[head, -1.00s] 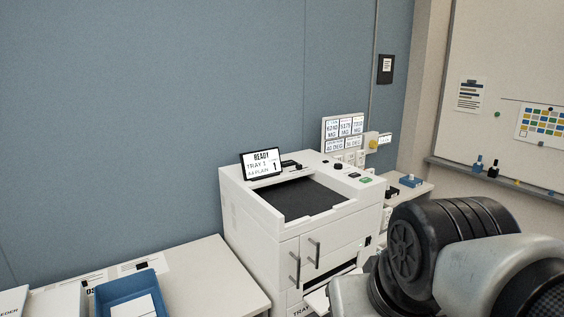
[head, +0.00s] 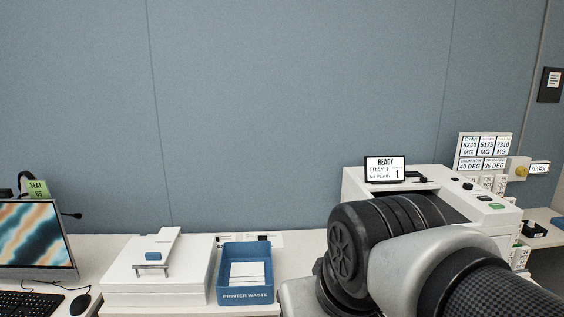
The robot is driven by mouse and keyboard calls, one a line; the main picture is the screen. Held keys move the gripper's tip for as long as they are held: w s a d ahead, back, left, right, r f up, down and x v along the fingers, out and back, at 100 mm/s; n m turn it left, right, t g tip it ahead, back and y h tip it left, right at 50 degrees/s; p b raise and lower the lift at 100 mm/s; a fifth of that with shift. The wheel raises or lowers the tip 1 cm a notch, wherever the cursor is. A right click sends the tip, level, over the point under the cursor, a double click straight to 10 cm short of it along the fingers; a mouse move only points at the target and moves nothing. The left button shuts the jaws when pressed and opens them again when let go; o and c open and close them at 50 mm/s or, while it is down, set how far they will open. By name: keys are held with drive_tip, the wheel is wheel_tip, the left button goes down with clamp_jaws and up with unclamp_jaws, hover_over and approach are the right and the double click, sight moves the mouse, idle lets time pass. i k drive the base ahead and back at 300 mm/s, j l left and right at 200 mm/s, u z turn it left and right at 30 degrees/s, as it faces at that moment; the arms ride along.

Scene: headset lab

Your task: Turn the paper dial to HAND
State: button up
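A white printer (head: 360,186) stands at the right, its lower front hidden behind my arm. My arm fills the lower right of the head view. My gripper is out of the picture.
A blue PRINTER WASTE bin (head: 245,296) and a white lidded box (head: 160,278) stand on the table left of my arm. A monitor (head: 35,240), keyboard (head: 30,303) and mouse (head: 81,304) are at far left. Readout panels (head: 484,152) stand behind the printer.

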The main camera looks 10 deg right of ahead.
sight(466, 186)
drive_tip(key=i+l, duration=0.1)
drive_tip(key=l, duration=0.8)
drive_tip(key=i+l, duration=0.1)
drive_tip(key=l, duration=0.8)
drive_tip(key=i+l, duration=0.15)
drive_tip(key=l, duration=0.75)
drive_tip(key=i+l+u, duration=0.1)
drive_tip(key=l, duration=0.8)
drive_tip(key=i+l, duration=0.1)
drive_tip(key=l, duration=0.8)
drive_tip(key=i+l, duration=0.1)
drive_tip(key=l+z, duration=0.05)
drive_tip(key=l, duration=0.05)
